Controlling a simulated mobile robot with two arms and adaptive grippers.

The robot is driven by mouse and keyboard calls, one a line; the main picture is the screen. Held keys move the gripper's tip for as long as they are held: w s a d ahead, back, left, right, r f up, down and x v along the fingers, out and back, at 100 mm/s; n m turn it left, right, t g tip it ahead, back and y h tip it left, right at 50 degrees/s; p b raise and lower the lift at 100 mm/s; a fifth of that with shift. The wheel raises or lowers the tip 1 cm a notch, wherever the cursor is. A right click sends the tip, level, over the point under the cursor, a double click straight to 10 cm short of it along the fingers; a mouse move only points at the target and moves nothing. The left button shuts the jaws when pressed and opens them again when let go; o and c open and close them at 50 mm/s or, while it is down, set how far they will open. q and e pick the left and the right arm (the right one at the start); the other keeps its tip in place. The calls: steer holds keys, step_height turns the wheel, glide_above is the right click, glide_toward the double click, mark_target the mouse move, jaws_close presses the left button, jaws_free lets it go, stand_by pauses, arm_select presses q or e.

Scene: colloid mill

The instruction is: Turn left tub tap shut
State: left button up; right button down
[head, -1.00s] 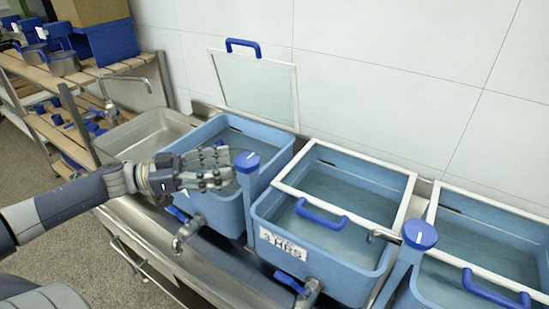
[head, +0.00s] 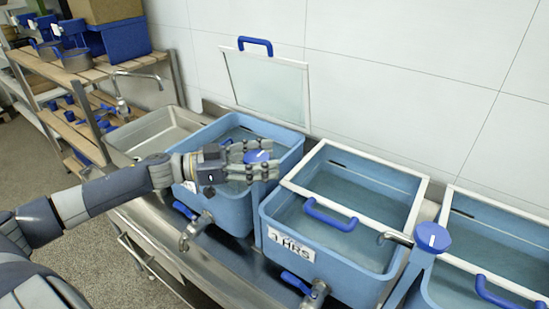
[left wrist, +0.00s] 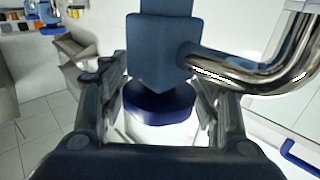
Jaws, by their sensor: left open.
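The left tub (head: 285,150) is light blue, holds water, and its lid (head: 265,85) stands open against the wall. Its tap has a round blue knob (head: 257,156) with a white mark, on a post at the tub's front right corner. My left gripper (head: 264,167) is open at this knob, its fingers partly hiding it in the head view. In the left wrist view the knob (left wrist: 160,106) lies between the fingers, below the blue-grey post (left wrist: 160,45); contact cannot be told. A chrome spout (left wrist: 245,75) runs off to the right. My right gripper is not in view.
The middle tub (head: 310,235) with a half-open lid stands to the right, its own tap knob (head: 432,237) at its right. A steel sink (head: 150,135) is at the left. A wooden rack (head: 95,75) holds pots and blue parts.

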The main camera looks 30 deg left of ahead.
arm_select(q)
steer(key=shift+x, duration=1.2)
steer(key=c, duration=0.9)
steer(key=shift+w+d, duration=0.1)
steer(key=shift+c, duration=0.7)
steer(key=shift+c, duration=0.5)
